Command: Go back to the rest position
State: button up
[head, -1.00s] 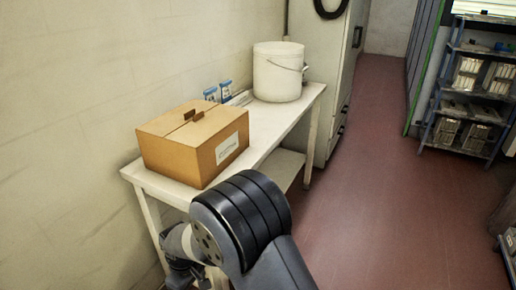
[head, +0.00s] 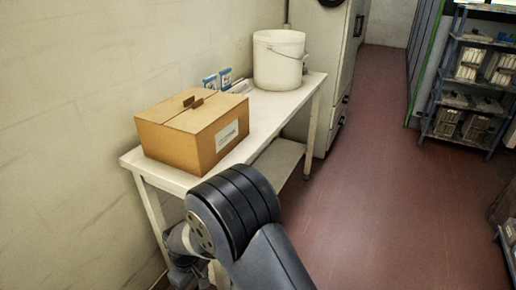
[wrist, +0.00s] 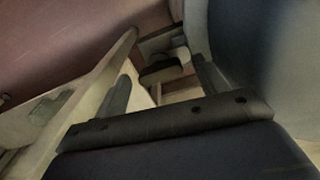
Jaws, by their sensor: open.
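My arm, dark grey with a ribbed black elbow, reaches up from the bottom of the head view in front of the white table (head: 262,127). Its wrist end hangs low beside the table's near front leg, and the fingertips are not clear there. In the wrist view my gripper (wrist: 163,88) shows two grey fingers standing apart from a dark crossbar. It is open, and I see nothing held between the fingers. The wrist view is tilted and dim, with pale table parts and the reddish floor around the fingers.
A cardboard box (head: 180,139) sits on the near end of the table. A white bucket (head: 278,65) and small blue-white packs (head: 217,79) stand farther back. A grey cabinet (head: 322,60) is beyond the table. A blue shelf rack (head: 470,85) stands right. The red floor (head: 385,180) between is clear.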

jog(key=m+b, duration=0.1)
jog(key=m, duration=0.3)
jog(key=shift+m, duration=0.4)
jog(key=m+b, duration=0.1)
jog(key=m, duration=0.2)
jog(key=shift+m, duration=0.4)
jog(key=m+b, duration=0.1)
jog(key=m, duration=0.3)
jog(key=m+b, duration=0.2)
jog(key=m, duration=0.2)
jog(key=shift+b, duration=0.3)
jog(key=shift+r+p, duration=0.55)
jog(key=shift+r, duration=0.7)
